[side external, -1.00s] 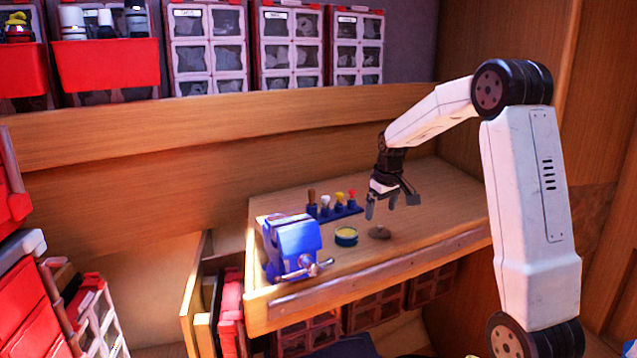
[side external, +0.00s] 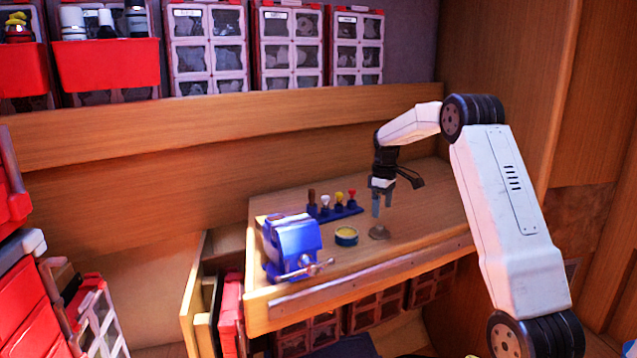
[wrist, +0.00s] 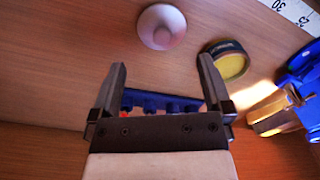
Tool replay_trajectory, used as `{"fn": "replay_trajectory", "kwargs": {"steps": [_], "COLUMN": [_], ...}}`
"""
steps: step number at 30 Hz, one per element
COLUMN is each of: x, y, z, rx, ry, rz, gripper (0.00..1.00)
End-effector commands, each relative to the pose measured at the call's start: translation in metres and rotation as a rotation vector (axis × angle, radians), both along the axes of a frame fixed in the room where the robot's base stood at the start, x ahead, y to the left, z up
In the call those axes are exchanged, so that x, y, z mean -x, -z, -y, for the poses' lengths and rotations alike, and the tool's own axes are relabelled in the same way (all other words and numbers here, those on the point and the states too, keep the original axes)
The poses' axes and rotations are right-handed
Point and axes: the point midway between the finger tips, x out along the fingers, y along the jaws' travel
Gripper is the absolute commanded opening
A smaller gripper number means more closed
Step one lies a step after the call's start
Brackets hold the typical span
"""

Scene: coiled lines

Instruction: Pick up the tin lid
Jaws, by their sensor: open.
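A blue vise (side external: 292,247) stands at the bench's left end. Behind the tin is a blue rack (side external: 338,213) holding several coloured-handled tools. A ruler strip (wrist: 294,12) shows at the wrist view's upper right. The bench (side external: 435,210) is clear to the right.

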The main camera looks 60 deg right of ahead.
Motion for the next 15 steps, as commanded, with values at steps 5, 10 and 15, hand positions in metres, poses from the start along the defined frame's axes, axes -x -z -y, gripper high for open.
{"fn": "replay_trajectory", "kwargs": {"steps": [5,10,15], "x": [0.0,0.0,0.0], "y": [0.013,0.014,0.022], "z": [-0.001,-0.001,-0.001], "rx": [-0.001,0.0,-0.001], "ry": [0.0,0.001,0.001], "rz": [-0.001,0.0,-0.001], "gripper": [1.0,1.0,1.0]}}
